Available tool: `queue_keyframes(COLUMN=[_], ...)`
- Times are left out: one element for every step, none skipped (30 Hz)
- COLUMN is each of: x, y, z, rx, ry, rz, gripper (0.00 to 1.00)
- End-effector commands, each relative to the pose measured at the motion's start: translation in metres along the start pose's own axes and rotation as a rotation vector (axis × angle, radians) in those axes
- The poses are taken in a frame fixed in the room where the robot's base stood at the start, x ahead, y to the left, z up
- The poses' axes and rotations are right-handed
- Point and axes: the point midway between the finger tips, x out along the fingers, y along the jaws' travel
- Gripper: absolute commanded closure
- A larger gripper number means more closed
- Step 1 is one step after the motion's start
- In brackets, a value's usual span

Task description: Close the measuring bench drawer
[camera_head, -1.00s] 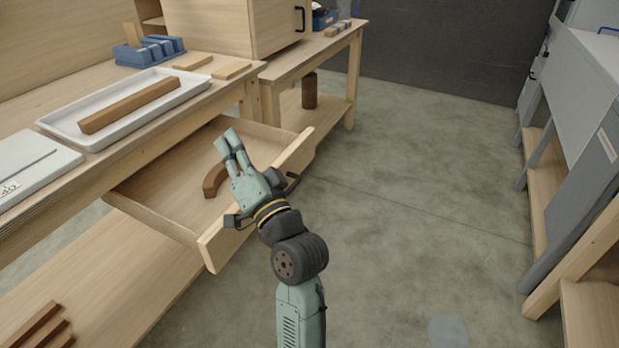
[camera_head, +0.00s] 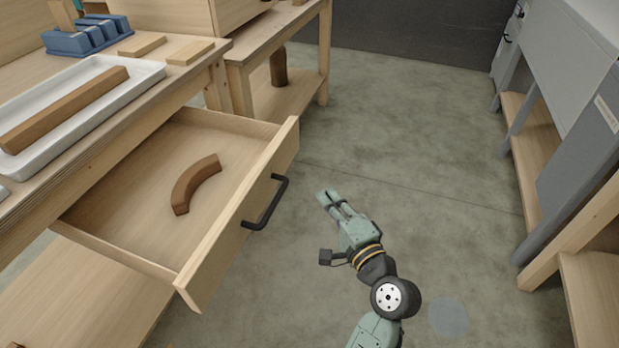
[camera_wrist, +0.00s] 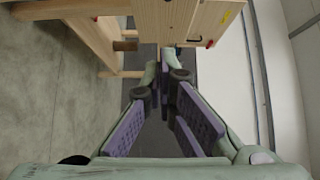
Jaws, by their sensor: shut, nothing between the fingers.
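The measuring bench drawer (camera_head: 232,232) is pulled well out from under the bench top in the head view. A black bar handle (camera_head: 267,203) is on its front panel. A curved brown wooden piece (camera_head: 195,184) lies inside the drawer. My gripper (camera_head: 328,196) is to the right of the drawer front and handle, apart from them, over the open floor. It is shut with nothing in it. In the wrist view my fingers (camera_wrist: 163,88) show in the middle, with bench woodwork beyond them; I cannot clearly make out the drawer there.
The bench top holds a white tray (camera_head: 140,92) with a long brown bar (camera_head: 65,108) and a blue block holder (camera_head: 82,42). A second bench (camera_head: 240,58) stands behind. A grey cabinet (camera_head: 560,55) is at right. The floor (camera_head: 410,130) between is clear.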

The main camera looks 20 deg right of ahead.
Motion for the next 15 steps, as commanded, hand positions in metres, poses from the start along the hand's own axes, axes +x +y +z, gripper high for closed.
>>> queue_keyframes(x=[0.008,0.013,0.02,0.026,0.033,0.042,0.049,0.056,0.065,0.071,0.077,0.085,0.091,0.096,0.1], y=[-0.002,-0.003,-0.003,-0.003,-0.003,-0.004,-0.004,-0.004,-0.004,-0.004,-0.004,-0.004,-0.003,-0.003,-0.003], z=[0.001,0.001,0.001,0.001,0.001,0.001,0.001,0.001,0.001,0.001,0.001,0.001,0.001,0.003,0.01], rx=[0.0,0.0,-0.001,0.0,0.0,-0.001,-0.001,0.0,-0.001,-0.001,0.0,-0.001,-0.001,-0.001,0.0], ry=[-0.003,-0.003,-0.004,-0.004,-0.004,-0.005,-0.005,-0.005,-0.004,-0.004,-0.003,-0.003,-0.004,-0.004,-0.005], rz=[-0.001,-0.001,-0.002,-0.001,-0.001,-0.001,-0.001,-0.001,-0.001,-0.001,-0.001,-0.002,-0.001,0.0,0.001], gripper=[1.0,1.0,1.0,1.0,1.0,1.0,1.0,1.0,1.0,1.0,1.0,1.0,1.0,1.0,1.0])
